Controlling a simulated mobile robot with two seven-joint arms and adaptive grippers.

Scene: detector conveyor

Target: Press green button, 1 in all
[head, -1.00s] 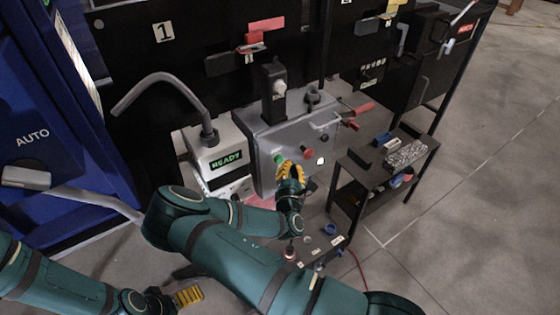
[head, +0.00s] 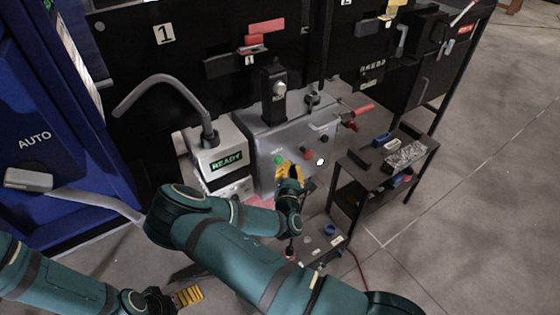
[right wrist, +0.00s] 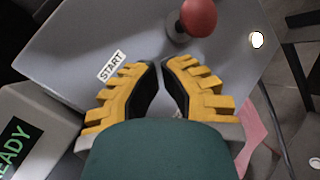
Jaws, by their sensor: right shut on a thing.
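The green button (head: 278,160) is on the sloped front of the grey control box (head: 262,180), left of a red mushroom button (head: 307,153). My right gripper (head: 287,166) is just right of and below the green button, with its yellow fingers drawn together. In the right wrist view the fingertips (right wrist: 161,64) nearly meet, between the START label (right wrist: 111,66) and the red button (right wrist: 198,17). My left gripper (head: 188,296) is low at the left, only partly visible.
A white unit with a READY display (head: 227,161) stands left of the control box. A red-handled clamp (head: 357,112) is at the right. A small black table (head: 366,158) with blocks stands further right. Open floor lies beyond it.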

